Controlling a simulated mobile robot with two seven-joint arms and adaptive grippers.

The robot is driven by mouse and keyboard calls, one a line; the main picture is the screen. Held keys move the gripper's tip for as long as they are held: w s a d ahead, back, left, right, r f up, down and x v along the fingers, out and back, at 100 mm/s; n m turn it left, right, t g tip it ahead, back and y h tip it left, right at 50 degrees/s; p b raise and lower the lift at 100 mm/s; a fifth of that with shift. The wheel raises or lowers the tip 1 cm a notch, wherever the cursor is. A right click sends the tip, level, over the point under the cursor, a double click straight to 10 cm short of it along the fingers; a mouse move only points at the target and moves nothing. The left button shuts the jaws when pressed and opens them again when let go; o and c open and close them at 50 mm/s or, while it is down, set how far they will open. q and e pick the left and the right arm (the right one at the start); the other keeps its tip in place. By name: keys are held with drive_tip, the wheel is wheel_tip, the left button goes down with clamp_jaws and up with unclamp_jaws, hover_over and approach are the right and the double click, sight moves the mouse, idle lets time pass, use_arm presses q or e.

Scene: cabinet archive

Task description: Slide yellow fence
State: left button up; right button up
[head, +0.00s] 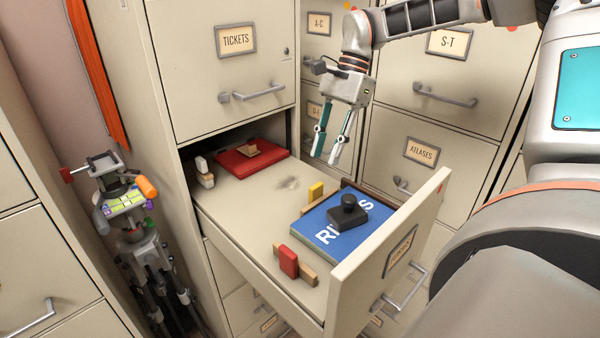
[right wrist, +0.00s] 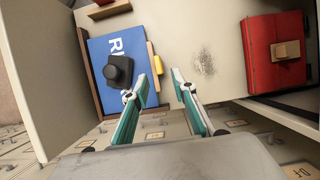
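The yellow fence is a small yellow block (head: 316,192) standing beside the inner edge of a blue book (head: 324,232) in the open drawer. It also shows in the right wrist view (right wrist: 157,64), against a thin brown strip along the book's edge. My right gripper (head: 325,158) is open and empty, above the drawer near its far side. In the right wrist view its two teal fingers are spread (right wrist: 158,82), with the yellow block close to the left fingertip. I cannot tell the height gap; no contact is clear. My left gripper is not in view.
A black stamp (head: 347,211) stands on the book. A red block on wood (head: 289,262) lies near the drawer's near side. A red folder (head: 250,158) and a white block (head: 202,166) are deeper inside. The drawer floor (head: 250,205) between is bare. The drawer front (head: 370,265) is pulled out.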

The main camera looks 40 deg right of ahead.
sight(317, 184)
drive_tip(key=x, duration=0.7)
drive_tip(key=shift+s+a+f, duration=0.15)
drive_tip(key=shift+s+f, duration=0.1)
clamp_jaws()
